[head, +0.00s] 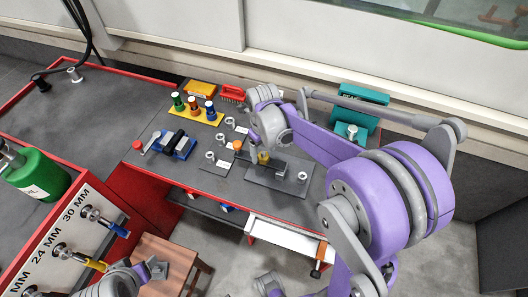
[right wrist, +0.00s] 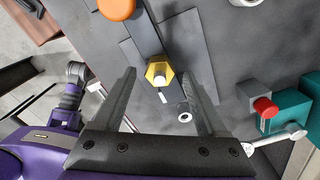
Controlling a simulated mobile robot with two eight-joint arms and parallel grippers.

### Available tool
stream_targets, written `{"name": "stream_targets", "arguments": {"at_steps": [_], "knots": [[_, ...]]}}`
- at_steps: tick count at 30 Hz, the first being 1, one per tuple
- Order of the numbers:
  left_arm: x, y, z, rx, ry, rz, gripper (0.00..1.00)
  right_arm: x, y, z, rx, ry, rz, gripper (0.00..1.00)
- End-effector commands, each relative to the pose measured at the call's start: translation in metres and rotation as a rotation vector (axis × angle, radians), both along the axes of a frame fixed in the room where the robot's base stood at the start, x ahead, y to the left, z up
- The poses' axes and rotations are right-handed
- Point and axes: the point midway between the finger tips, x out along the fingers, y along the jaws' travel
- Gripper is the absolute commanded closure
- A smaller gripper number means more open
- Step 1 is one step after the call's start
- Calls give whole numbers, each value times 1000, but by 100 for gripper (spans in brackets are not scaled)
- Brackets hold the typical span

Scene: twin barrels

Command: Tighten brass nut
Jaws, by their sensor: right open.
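The brass nut (head: 263,157) sits on a grey plate on the workbench. In the right wrist view the brass nut (right wrist: 157,73) is a gold hexagon with a pale round end facing the camera. My right gripper (right wrist: 159,75) is open, with one finger on each side of the nut and a visible gap to both. In the head view the purple right arm reaches over the bench from the right, and its fingers are hard to make out near the nut. My left gripper (head: 150,270) is low at the left, away from the nut; its jaws are unclear.
The workbench (head: 290,208) has a red edge. A yellow rack of coloured sockets (head: 193,107), a blue-and-black tool (head: 175,144) and a teal vise (head: 355,118) stand around the plate. Wrenches hang on a white panel (head: 55,237) at the left, near a green bottle (head: 38,175).

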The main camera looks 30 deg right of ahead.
Motion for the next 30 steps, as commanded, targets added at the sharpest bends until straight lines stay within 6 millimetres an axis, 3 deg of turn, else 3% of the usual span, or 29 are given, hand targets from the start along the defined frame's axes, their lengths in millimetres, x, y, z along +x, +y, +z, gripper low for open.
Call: {"name": "stream_targets", "arguments": {"at_steps": [21, 30], "knots": [[14, 0, 49, 0, -27, 0, 36, 1, 0, 68, 0, -2, 1, 25], [15, 0, 50, 0, -27, 0, 36, 0, 0, 69, 0, 0, 1, 25]]}}
